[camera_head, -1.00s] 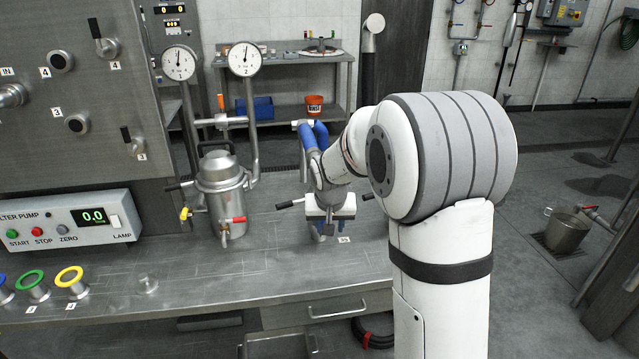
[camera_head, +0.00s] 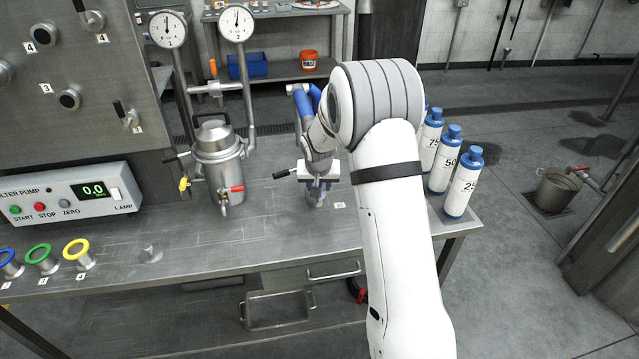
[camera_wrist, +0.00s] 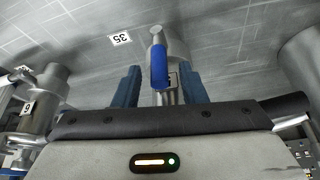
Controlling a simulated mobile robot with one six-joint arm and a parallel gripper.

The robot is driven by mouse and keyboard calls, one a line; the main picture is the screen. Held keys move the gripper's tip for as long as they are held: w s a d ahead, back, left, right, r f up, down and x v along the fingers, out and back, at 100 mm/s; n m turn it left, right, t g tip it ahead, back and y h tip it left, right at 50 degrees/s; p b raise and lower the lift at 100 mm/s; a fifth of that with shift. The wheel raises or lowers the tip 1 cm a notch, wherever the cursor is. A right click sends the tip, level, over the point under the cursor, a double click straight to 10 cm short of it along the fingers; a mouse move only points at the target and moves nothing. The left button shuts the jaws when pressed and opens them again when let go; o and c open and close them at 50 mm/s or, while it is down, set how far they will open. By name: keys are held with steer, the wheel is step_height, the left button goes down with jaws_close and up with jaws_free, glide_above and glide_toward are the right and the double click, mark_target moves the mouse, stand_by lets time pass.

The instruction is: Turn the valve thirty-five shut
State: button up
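In the wrist view, a blue valve handle (camera_wrist: 160,66) sits on a metal valve body (camera_wrist: 172,42), beside a tag reading 35 (camera_wrist: 121,39), seen upside down. My gripper (camera_wrist: 160,78) is open. Its two blue fingers stand apart, one on each side of the handle, and I see gaps between them and it. In the head view my gripper (camera_head: 317,192) is low over the bench, close to a small white tag (camera_head: 340,205). There the valve is mostly hidden by my gripper.
A lidded steel vessel (camera_head: 219,163) with red and yellow handles stands left of my gripper on the bench (camera_head: 180,245). Blue-and-white bottles (camera_head: 442,160) stand at the bench's right end. The wrist view shows another fitting tagged 6 (camera_wrist: 27,108) at left.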

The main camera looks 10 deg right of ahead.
steer(key=shift+c, duration=0.2)
jaws_close()
stand_by(0.5)
